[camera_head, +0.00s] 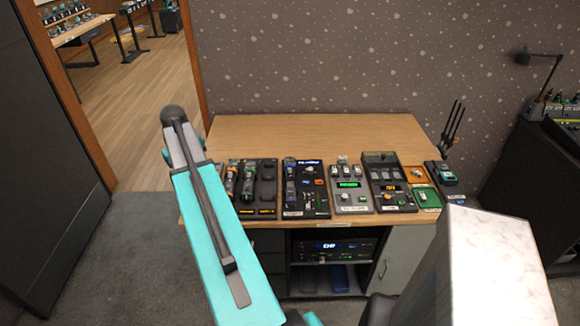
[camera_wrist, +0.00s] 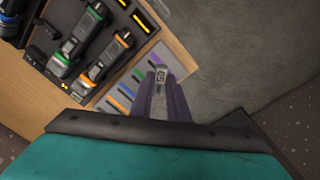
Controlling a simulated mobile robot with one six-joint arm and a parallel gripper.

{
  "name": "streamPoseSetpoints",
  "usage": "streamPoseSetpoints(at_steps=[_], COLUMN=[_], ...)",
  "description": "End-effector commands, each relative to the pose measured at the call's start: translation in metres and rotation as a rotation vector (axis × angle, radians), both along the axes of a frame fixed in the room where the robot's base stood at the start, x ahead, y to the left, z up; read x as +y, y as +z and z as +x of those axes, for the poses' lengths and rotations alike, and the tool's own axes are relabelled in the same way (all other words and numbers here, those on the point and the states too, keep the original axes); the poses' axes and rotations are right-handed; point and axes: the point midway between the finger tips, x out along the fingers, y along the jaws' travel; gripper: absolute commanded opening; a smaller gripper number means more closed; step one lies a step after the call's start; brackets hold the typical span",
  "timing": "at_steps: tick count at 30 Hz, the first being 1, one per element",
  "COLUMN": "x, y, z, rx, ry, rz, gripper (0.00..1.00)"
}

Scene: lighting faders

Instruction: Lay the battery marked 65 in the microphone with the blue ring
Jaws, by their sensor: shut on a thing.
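My gripper (camera_wrist: 161,88) is shut on the pale grey battery (camera_wrist: 161,74), whose end reads 65 in the wrist view. It holds the battery near a rack of coloured strips; whether they touch is unclear. In the head view my arm hides the gripper. A microphone with a blue part (camera_wrist: 8,20) is cut off at the wrist view's left edge; it seems to be the bluish one (camera_head: 290,170) on the black panel. Its ring and battery bay cannot be made out. Microphones with a green ring (camera_wrist: 78,38) and an orange ring (camera_wrist: 105,60) lie in the black tray.
The wooden table (camera_head: 310,133) is bare behind the row of devices. Right of the black panel stand a grey unit with a green display (camera_head: 350,185), a dark unit with an orange display (camera_head: 389,187) and a green tray (camera_head: 428,198). The coloured-strip rack (camera_wrist: 120,100) is close beside my gripper.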

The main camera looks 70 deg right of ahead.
Motion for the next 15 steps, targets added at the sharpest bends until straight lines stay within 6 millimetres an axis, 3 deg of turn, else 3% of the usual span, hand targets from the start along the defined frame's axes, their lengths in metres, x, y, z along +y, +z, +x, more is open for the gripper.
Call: streamPoseSetpoints(at_steps=[3, 15], x=[-0.032, -0.120], y=[-0.003, -0.016], z=[-0.027, -0.123], rx=[-0.002, -0.011], ry=[-0.081, -0.336], rz=[0.005, 0.021], gripper=[0.00, 0.00])
